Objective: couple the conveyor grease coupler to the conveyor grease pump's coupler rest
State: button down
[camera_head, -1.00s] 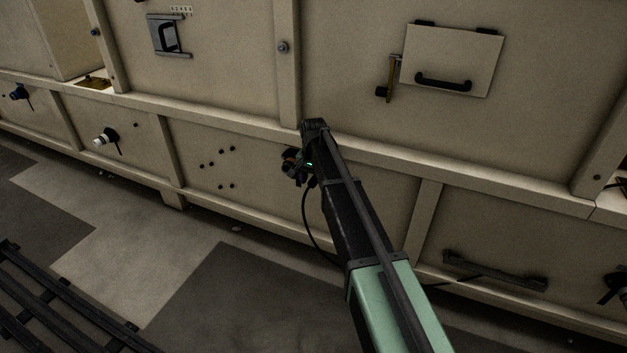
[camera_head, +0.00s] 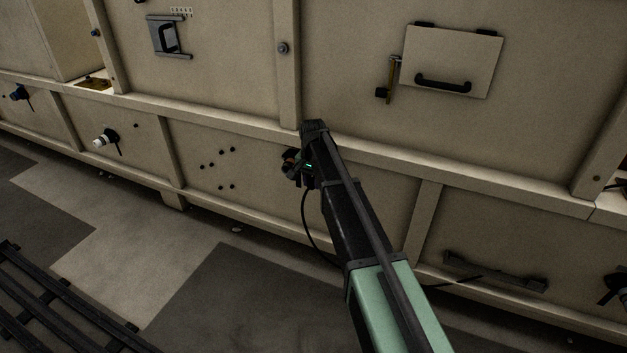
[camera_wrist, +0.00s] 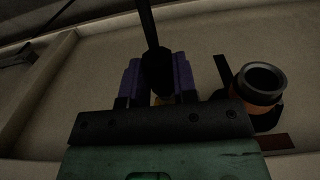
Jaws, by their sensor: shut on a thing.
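My gripper (camera_wrist: 157,80) has two purple-lined fingers shut on the grease coupler (camera_wrist: 157,68), a dark cylinder with a black hose running up from it in the wrist view. Below the coupler's body, a small yellowish part shows between the fingers; the rest of that end is hidden. Right of the gripper and apart from it is an orange cup with a thick black open rim (camera_wrist: 262,82); it looks like the coupler rest, but I cannot be sure. In the head view my arm hides most of the gripper and coupler, close to the lower panel.
The black hose (camera_head: 308,222) hangs below the gripper and passes behind my arm. A white-tipped fitting (camera_head: 104,139) and a group of small holes (camera_head: 218,166) are on lower panels to the left. A beige ledge (camera_head: 240,124) runs above. A dark bar handle (camera_head: 495,271) is at right.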

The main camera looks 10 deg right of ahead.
jog(key=shift+s+a, duration=0.7)
jog(key=shift+s, duration=0.35)
jog(key=shift+s+a, duration=0.4)
jog(key=shift+s, duration=0.15)
dwell(0.8)
jog(key=c, duration=1.5)
grip_release()
jog(key=c, duration=0.3)
jog(key=shift+c, duration=0.2)
